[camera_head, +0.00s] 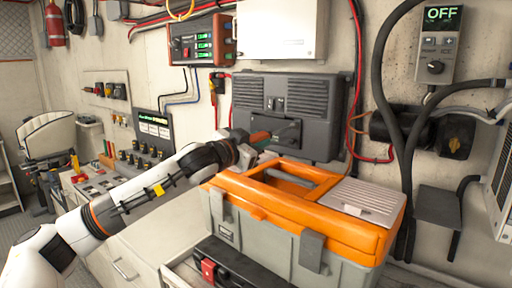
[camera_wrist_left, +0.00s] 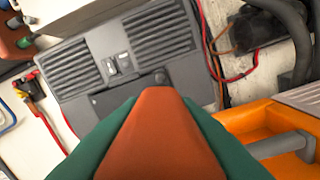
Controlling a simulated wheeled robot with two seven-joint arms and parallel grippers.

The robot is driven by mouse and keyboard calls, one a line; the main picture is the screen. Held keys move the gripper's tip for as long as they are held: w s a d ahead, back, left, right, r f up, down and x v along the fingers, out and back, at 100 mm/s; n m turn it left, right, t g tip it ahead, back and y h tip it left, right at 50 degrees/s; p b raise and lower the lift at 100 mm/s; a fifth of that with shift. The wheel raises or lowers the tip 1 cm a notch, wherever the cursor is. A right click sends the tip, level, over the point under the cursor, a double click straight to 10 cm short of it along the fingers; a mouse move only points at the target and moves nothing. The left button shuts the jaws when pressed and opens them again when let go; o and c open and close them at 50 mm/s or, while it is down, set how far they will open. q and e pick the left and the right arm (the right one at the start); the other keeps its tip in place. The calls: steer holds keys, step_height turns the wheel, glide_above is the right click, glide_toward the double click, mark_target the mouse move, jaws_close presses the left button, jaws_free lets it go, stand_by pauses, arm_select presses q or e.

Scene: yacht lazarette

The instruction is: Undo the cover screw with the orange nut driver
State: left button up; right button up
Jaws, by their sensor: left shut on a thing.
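My left gripper (camera_head: 250,148) reaches in front of the dark grey vented cover (camera_head: 325,95) on the wall and is shut on the nut driver (camera_head: 261,136). In the left wrist view the driver's orange handle with green sides (camera_wrist_left: 160,135) fills the lower middle and points toward the cover (camera_wrist_left: 180,35). A small round dark knob (camera_wrist_left: 160,76), perhaps the screw head, shows just beyond the handle's end. The driver's tip is hidden behind the handle, so I cannot tell whether it touches the screw. My right gripper is not in view.
A grey and orange toolbox (camera_head: 270,205) stands below and right of the gripper, close under the arm. A red-black meter box (camera_head: 202,42) and white box (camera_head: 282,30) are on the wall above. Red cables and black hoses (camera_head: 375,95) run right of the cover.

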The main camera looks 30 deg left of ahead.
arm_select(q)
steer(key=shift+d+f+n+b, duration=0.1)
steer(key=shift+f+n+b, duration=0.15)
steer(key=shift+n+b, duration=0.4)
steer(key=shift+r+n, duration=0.2)
steer(key=shift+n, duration=0.35)
steer(key=shift+s, duration=0.7)
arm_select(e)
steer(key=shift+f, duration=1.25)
arm_select(q)
steer(key=shift+s, duration=0.1)
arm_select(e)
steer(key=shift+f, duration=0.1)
